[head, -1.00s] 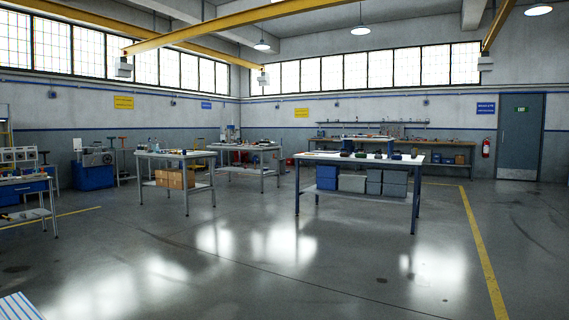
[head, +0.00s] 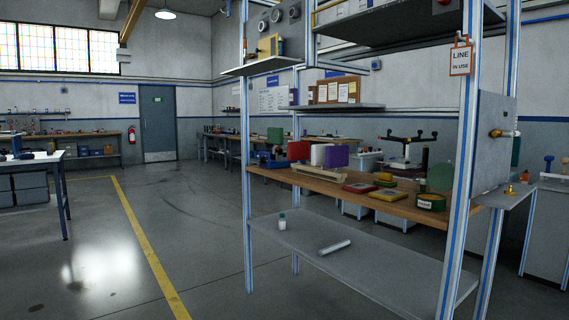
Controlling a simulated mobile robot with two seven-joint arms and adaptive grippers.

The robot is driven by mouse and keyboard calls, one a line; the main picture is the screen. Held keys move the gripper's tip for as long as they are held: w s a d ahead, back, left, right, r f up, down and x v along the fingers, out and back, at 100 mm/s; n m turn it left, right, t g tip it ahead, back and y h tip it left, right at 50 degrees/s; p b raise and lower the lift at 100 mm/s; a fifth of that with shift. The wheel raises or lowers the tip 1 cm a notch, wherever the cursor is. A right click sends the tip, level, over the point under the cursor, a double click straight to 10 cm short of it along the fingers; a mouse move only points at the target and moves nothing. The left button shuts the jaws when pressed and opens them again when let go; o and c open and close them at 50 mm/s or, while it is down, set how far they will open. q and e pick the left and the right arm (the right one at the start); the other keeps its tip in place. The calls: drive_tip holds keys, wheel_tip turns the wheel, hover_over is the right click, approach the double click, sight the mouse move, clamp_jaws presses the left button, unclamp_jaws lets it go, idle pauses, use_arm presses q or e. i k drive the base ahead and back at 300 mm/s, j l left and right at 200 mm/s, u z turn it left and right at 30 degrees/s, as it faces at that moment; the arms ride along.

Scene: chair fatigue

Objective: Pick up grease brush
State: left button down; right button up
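I cannot make out a grease brush in the head view. A workstation rack with a wooden worktop (head: 347,196) stands at the right and holds several small items. On the worktop are a round dark green container (head: 431,202), a yellow item (head: 387,195), a dark red item (head: 359,188) and upright red, white and purple blocks. A small brush could be hidden among them or too small to tell. Neither of my grippers shows in the view.
The rack's lower grey shelf (head: 352,261) holds a small white bottle (head: 282,221) and a pale cylinder (head: 334,247). A side ledge (head: 507,195) juts out at the right. A white-topped table (head: 32,160) stands at the left. The floor between is clear.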

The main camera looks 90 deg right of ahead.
sight(426, 148)
drive_tip(key=z, duration=3.65)
